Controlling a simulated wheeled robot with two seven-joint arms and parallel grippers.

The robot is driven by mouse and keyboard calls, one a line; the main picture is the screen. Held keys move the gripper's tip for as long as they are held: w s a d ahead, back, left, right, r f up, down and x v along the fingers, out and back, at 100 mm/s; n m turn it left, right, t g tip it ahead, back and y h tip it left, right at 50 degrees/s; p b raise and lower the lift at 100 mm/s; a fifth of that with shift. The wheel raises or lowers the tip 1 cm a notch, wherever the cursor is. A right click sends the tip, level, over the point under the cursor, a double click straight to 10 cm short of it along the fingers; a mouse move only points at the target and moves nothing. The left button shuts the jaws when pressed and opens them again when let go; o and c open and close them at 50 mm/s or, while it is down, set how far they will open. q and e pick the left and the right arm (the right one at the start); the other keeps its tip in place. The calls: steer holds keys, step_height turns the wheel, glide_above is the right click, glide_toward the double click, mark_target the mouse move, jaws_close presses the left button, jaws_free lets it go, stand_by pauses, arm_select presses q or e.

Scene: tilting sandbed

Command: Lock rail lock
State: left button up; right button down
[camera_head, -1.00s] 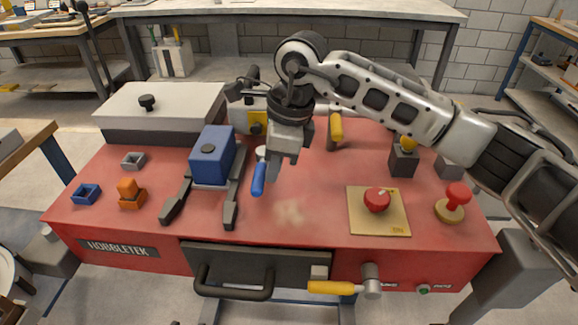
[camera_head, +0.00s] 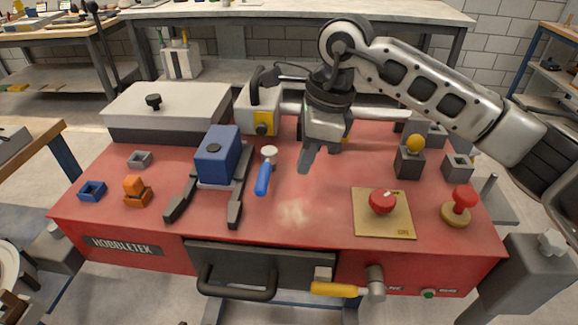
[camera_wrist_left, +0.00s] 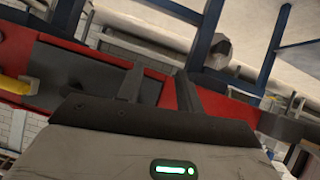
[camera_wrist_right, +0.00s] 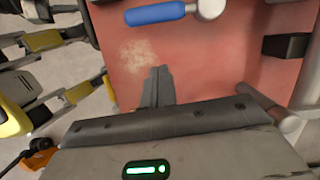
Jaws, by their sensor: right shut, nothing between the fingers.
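A blue-handled lever (camera_head: 263,178) with a pale round pivot lies on the red bench top, just right of the dark rails (camera_head: 237,208). Its handle points toward the front of the bench. A blue block (camera_head: 217,155) with a dark knob sits between the rails. My right gripper (camera_head: 306,165) is shut and empty, pointing down to the right of the lever and apart from it. In the right wrist view the shut fingers (camera_wrist_right: 158,82) show below the lever's blue handle (camera_wrist_right: 155,14). My left gripper (camera_wrist_left: 160,88) shows only in its wrist view, open and empty, with the red bench beyond.
A lidded box (camera_head: 168,110) stands at the back left. A red button on a tan plate (camera_head: 382,222), a red knob (camera_head: 463,199) and a yellow-topped post (camera_head: 410,161) are to the right. A drawer handle (camera_head: 237,292) and a yellow crank (camera_head: 335,289) stick out in front.

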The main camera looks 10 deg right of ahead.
steer(key=v, duration=0.8)
steer(key=shift+r, duration=0.2)
steer(key=shift+s+a, duration=0.1)
steer(key=shift+a, duration=0.05)
